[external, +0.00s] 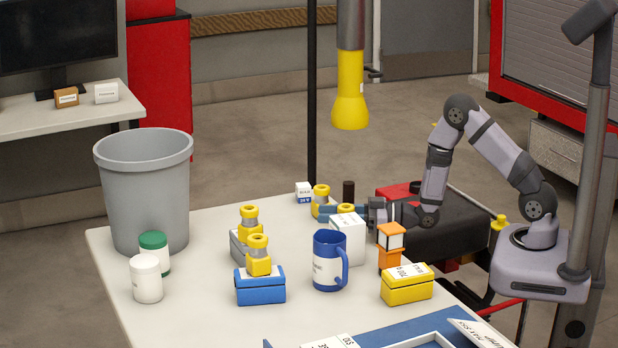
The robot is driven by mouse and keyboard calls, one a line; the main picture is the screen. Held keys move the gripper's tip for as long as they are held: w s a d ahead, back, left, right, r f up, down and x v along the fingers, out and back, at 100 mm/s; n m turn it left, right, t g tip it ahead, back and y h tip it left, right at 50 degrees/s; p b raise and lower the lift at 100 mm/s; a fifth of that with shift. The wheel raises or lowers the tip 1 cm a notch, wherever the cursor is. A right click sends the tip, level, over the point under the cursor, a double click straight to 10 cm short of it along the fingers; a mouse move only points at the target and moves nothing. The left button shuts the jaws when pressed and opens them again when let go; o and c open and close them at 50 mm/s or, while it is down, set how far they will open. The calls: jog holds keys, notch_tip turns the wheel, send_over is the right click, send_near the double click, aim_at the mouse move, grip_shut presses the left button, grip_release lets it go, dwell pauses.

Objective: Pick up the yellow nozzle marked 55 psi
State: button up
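Several yellow nozzles stand on the table: one on a blue block (258,256), one on a grey block (249,218) just behind it, and one farther back (321,194). Another small yellow part (346,208) shows above a white box. No 55 psi marking is readable on any nozzle. My gripper (325,212) reaches in level from the right, low over the back of the table. Its fingertips are at the back nozzle, overlapping its lower part in the picture. Whether they touch or hold it cannot be told; the white box hides part of this area.
A blue mug (329,262), white box (348,238), orange item (390,246) and yellow block (407,287) stand in front of my gripper. A grey bin (145,195) and two jars are at left. A blue-edged tray (445,333) lies in front. The table's left front is clear.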

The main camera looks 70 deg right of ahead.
jog(key=shift+r, duration=0.1)
jog(key=shift+c, duration=0.4)
notch_tip(320, 180, up, 10)
jog(key=p, duration=0.1)
dwell(0.4)
